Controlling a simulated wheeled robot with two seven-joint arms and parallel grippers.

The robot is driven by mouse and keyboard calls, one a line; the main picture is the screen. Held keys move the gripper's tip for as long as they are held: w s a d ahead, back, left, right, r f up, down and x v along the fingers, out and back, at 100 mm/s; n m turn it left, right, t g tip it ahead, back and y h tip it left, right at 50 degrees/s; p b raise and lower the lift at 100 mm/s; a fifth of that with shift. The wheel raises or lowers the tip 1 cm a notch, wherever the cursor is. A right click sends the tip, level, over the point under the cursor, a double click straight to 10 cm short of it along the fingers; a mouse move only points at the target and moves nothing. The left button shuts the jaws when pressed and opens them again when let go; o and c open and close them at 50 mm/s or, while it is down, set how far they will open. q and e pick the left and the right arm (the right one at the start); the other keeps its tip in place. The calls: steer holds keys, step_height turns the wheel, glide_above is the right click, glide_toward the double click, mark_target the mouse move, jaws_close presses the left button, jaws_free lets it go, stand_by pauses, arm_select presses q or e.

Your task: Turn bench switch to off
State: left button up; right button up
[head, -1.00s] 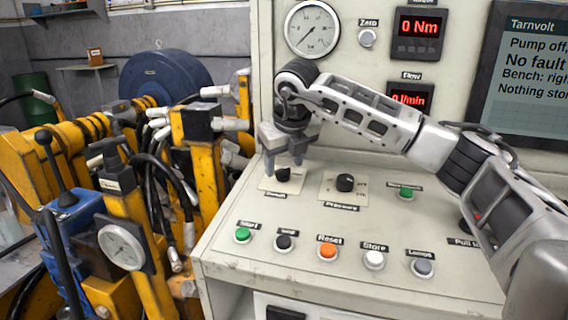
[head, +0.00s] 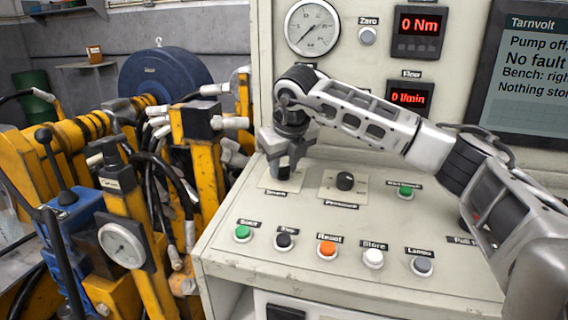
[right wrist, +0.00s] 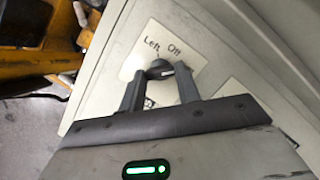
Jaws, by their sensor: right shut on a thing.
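The bench switch (head: 283,174) is a small dark knob on a pale plate at the left of the sloped panel. My right gripper (head: 282,168) is over it with its fingers down around the knob and shut on it. In the right wrist view the knob (right wrist: 160,69) sits between the fingertips, with a light pointer mark on it. The plate (right wrist: 140,62) reads "Left" and "Off" above the knob. A further label is partly hidden by the fingers. My left gripper is not in view.
The pressure knob (head: 344,181) is just right of the switch. A row of buttons, including an orange one (head: 327,250), lies in front. The screen (head: 530,75) reads "Pump off", "No fault" and a cut-off "Bench: righ". Yellow machinery (head: 130,220) stands left of the bench.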

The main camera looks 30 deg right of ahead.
steer(key=n+y+p, duration=0.1)
steer(key=n, duration=0.3)
steer(key=shift+d+r, duration=0.15)
steer(key=shift+n+y+p, duration=0.3)
steer(key=shift+n+p, duration=0.15)
steer(key=shift+n, duration=0.35)
steer(key=shift+w+d+n+g+p, duration=0.1)
steer(key=shift+n+g+p, duration=0.3)
steer(key=shift+n, duration=0.5)
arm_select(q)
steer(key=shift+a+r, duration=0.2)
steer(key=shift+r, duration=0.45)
arm_select(e)
steer(key=shift+n+y, duration=0.3)
steer(key=shift+n, duration=0.2)
steer(key=o, duration=1)
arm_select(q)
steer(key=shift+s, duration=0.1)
